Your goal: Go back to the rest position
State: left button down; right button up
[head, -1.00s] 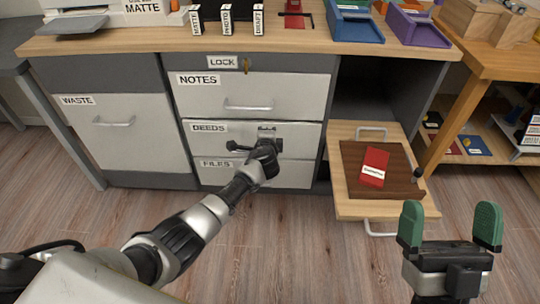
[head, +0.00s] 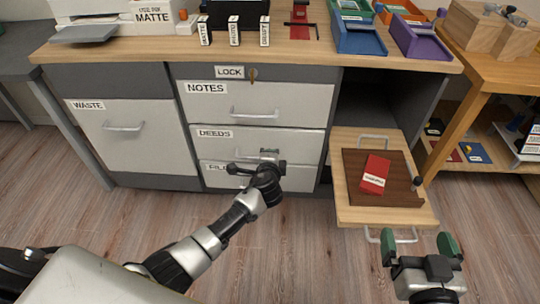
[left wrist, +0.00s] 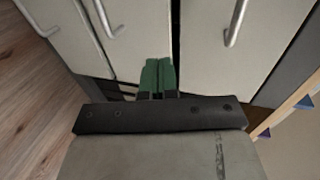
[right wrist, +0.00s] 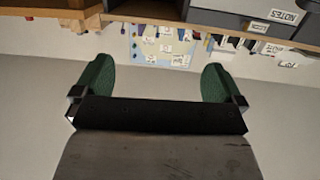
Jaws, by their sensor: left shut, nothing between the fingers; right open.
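My left gripper (head: 268,160) is in front of the drawer unit, over the lower part of the DEEDS drawer (head: 300,143) and the FILES drawer (head: 300,178) in the picture. In the left wrist view its green fingers (left wrist: 159,76) are together with nothing between them, and drawer fronts with handles lie beyond. I cannot tell the exact gap to the fronts. My right gripper (head: 419,250) is low at the right, in front of the pull-out shelf. Its green fingers (right wrist: 158,82) are wide apart and empty in the right wrist view.
The pull-out shelf (head: 350,212) juts out, with a brown board (head: 400,190) and a red labelled booklet (head: 375,174) on it. The NOTES drawer (head: 300,100) and WASTE front (head: 140,150) look closed. The desktop (head: 120,50) carries boxes and trays. The wooden floor (head: 130,215) is clear.

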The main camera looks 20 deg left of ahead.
pick_arm(q)
jog(key=shift+v, duration=1)
pick_arm(e)
jog(key=shift+s+d+f+g+h, duration=0.15)
jog(key=shift+s+f+g+h, duration=0.05)
jog(key=shift+f+g, duration=0.35)
jog(key=shift+s+d+f+g+h, duration=0.15)
jog(key=shift+s+f+g+h, duration=0.05)
jog(key=shift+f+g, duration=0.3)
pick_arm(q)
jog(key=shift+s, duration=0.1)
